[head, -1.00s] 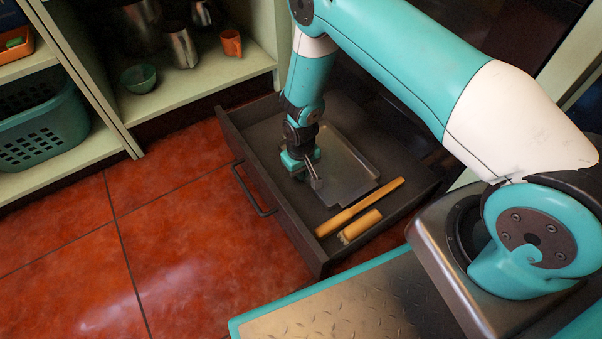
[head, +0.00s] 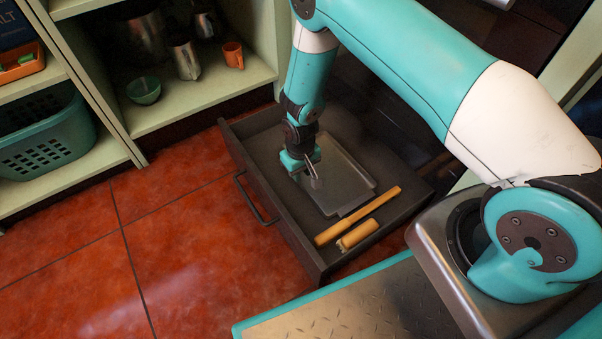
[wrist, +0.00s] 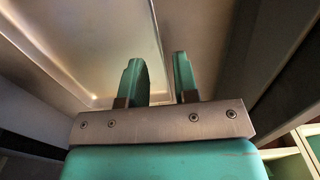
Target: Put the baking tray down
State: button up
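The baking tray (head: 348,185) is a flat grey metal tray. It lies inside the open dark drawer (head: 283,222) and looks flat on its floor. My gripper (head: 312,168) points down over the tray's left part in the head view, seemingly just above it. In the wrist view the two teal fingers (wrist: 158,75) stand apart with a gap between them and nothing visibly clamped. The tray (wrist: 85,40) fills the upper left there, with its raised rim running behind the fingers. The exact height of the fingertips above the tray is hard to tell.
A rolling pin (head: 357,216) and a shorter wooden-handled tool (head: 358,235) lie in the drawer's near right part. Shelves behind hold a green bowl (head: 143,91), an orange mug (head: 233,54) and a teal basket (head: 45,135). The red tiled floor in front is clear.

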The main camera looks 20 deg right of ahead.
jog(key=a+r+y+p, duration=0.2)
jog(key=a+r+p, duration=0.15)
jog(key=r, duration=1.95)
jog(key=s+a+r+n+y, duration=0.1)
jog(key=s+r, duration=0.5)
jog(key=r, duration=0.3)
jog(key=s+a+r+n+y, duration=0.1)
jog(key=s+r+n, duration=0.1)
jog(key=s+r, duration=0.45)
jog(key=s+d+r+n, duration=0.1)
jog(key=s+r, duration=0.7)
jog(key=s, duration=0.2)
jog(key=shift+s+r+n, duration=0.25)
jog(key=shift+s+n, duration=0.05)
jog(key=shift+n, duration=0.1)
